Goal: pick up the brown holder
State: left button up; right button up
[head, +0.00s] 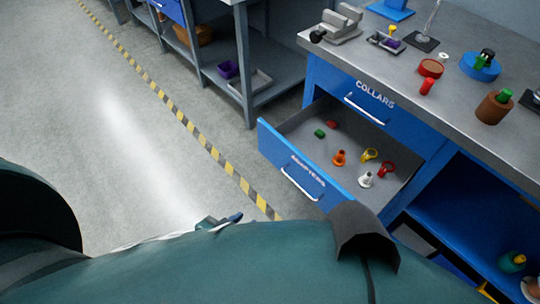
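The brown holder (494,108) is a short cylinder standing on the grey bench top at the right, with a green piece sticking up from it. Nothing touches it from my side. My teal arm fills the bottom of the view, well below and left of the holder. A small dark blue-grey part (220,222) shows past the arm's edge; it may be part of my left gripper, but its fingers cannot be made out. My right gripper is not in view.
An open blue drawer (305,177) juts out below the bench, with several small coloured parts inside. A red cylinder (427,86), a red round piece (431,68) and a blue round base (480,68) stand near the holder. The floor at the left is clear.

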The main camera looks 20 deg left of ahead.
aim_at(491, 112)
jog(key=u, duration=0.2)
jog(key=z, duration=1.2)
jog(key=i+u, duration=0.1)
jog(key=u, duration=0.15)
